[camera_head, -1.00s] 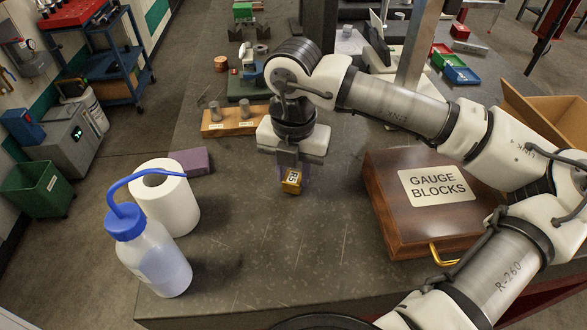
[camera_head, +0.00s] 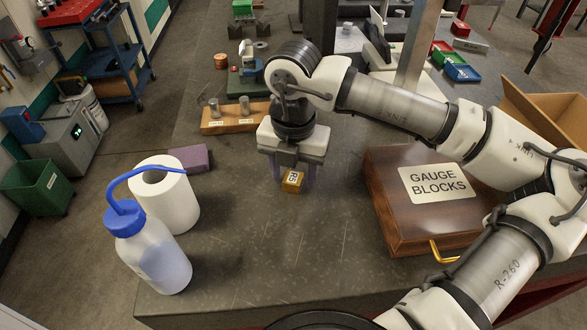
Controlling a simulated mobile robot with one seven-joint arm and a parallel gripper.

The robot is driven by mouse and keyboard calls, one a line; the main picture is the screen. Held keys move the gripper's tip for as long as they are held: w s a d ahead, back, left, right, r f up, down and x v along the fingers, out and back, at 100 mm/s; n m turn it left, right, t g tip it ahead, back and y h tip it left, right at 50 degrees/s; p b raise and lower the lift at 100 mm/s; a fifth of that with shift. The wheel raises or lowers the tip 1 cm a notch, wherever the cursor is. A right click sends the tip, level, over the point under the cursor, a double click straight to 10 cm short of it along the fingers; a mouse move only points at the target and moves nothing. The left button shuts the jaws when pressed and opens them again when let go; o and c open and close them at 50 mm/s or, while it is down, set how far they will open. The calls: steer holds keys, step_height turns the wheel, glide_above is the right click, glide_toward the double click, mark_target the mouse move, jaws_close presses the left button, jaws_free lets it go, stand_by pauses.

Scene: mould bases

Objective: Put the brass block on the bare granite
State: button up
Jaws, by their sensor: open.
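The brass block (camera_head: 292,181), a small gold cube marked R5, rests on the dark granite surface (camera_head: 275,250) in the middle of the head view. My gripper (camera_head: 292,177) hangs just above and behind it, pointing down. Its fingers are spread, one on each side of the block, with gaps showing. The block's far side is hidden by the gripper. Bare granite lies in front of the block and to both sides.
A wooden gauge blocks case (camera_head: 400,225) stands to the right. A paper roll (camera_head: 180,205) and a blue-capped wash bottle (camera_head: 155,260) stand at the left, near a purple block (camera_head: 190,158). A wooden stand (camera_head: 235,124) with metal cylinders is behind.

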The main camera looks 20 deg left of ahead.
mark_target(293, 177)
step_height(293, 177, up, 12)
steer(key=b, duration=0.2)
steer(key=shift+r+b, duration=0.15)
steer(key=shift+b, duration=0.2)
steer(key=shift+s, duration=0.1)
